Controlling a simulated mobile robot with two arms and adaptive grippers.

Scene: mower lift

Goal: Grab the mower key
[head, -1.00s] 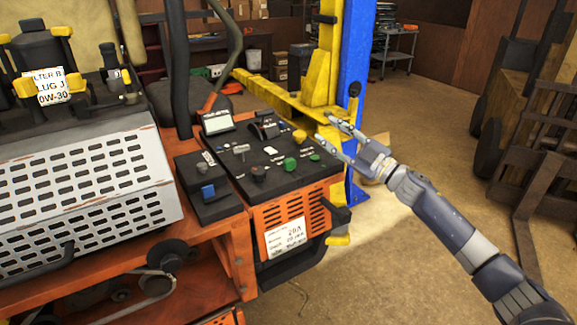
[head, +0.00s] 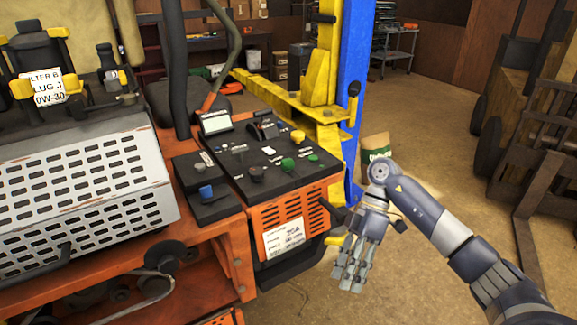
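The mower's black control panel (head: 268,172) carries several knobs and switches, including a green knob (head: 288,165), a yellow knob (head: 298,137) and a blue switch (head: 206,191) on the smaller panel at its left. I cannot make out for certain which small part is the mower key. My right gripper (head: 349,282) hangs to the right of the orange front panel, fingers pointing down. Its fingers look apart, with nothing seen between them. It appears clear of the control panel. My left gripper is not in view.
A yellow lift arm and blue post (head: 352,110) stand just behind the panel. A black handle (head: 338,215) sticks out from the orange front panel (head: 288,218). Floor to the right is open up to a forklift.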

